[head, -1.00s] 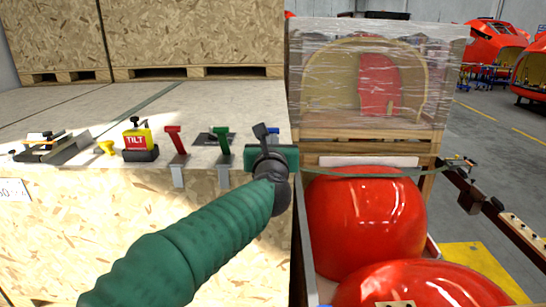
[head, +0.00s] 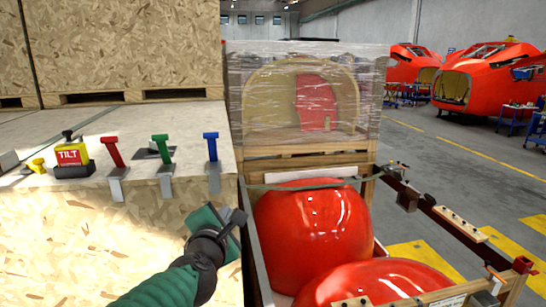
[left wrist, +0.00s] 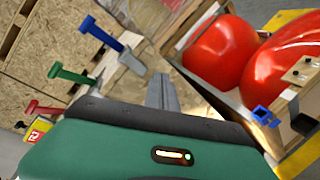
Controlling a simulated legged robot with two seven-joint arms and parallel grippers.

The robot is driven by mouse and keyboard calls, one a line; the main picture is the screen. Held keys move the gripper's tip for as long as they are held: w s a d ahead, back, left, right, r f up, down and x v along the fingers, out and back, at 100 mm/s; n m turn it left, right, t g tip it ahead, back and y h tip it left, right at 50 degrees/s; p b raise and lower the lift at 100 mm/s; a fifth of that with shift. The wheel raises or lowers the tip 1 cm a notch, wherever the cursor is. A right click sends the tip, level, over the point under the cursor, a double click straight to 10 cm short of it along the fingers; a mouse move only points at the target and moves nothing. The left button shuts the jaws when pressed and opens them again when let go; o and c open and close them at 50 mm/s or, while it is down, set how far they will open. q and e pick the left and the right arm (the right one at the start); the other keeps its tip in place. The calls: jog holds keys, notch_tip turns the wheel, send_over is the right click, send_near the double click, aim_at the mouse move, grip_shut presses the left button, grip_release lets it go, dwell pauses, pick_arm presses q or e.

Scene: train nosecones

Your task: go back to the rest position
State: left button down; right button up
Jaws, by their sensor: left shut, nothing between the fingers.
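My left gripper (head: 238,220) is in front of the wooden crate's front face, below and to the right of the blue T-handle (head: 211,148). Its fingers (left wrist: 164,92) are together and empty in the left wrist view. The blue T-handle stands upright in a metal bracket at the crate top's front edge; it also shows in the left wrist view (left wrist: 98,35). The green T-handle (head: 161,152) and red T-handle (head: 112,153) stand in brackets to its left. My right gripper is not in view.
A yellow TILT device (head: 72,158) sits farther left on the crate top. Red rounded nosecones (head: 313,225) lie in a wooden frame right of the gripper. A wrapped crate (head: 300,95) stands behind them.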

pick_arm(q)
jog(key=s+d+f+m+g+h+b, duration=0.1)
jog(key=s+f+m+g+b, duration=0.15)
jog(key=f+m, duration=0.7)
jog(key=s+f+m+g+h+b, duration=0.1)
jog(key=s+f+m+g, duration=0.25)
jog(key=f, duration=1.15)
jog(key=s+a+f+m+g+b, duration=0.1)
jog(key=s+a+f+m+g, duration=0.1)
jog(key=s+f+m, duration=0.4)
jog(key=s+a+f+m+g+b, duration=0.1)
jog(key=s+a+f+m+g, duration=0.2)
jog(key=s+f, duration=1)
jog(key=s+m+g, duration=0.1)
jog(key=m+g, duration=0.1)
jog(key=m, duration=0.1)
jog(key=shift+f+y+b, duration=0.2)
jog(key=shift+y+b, duration=0.15)
jog(key=shift+y, duration=0.05)
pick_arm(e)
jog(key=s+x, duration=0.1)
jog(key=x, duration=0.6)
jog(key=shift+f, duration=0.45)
pick_arm(q)
jog(key=shift+s+d, duration=0.1)
jog(key=shift+d, duration=0.05)
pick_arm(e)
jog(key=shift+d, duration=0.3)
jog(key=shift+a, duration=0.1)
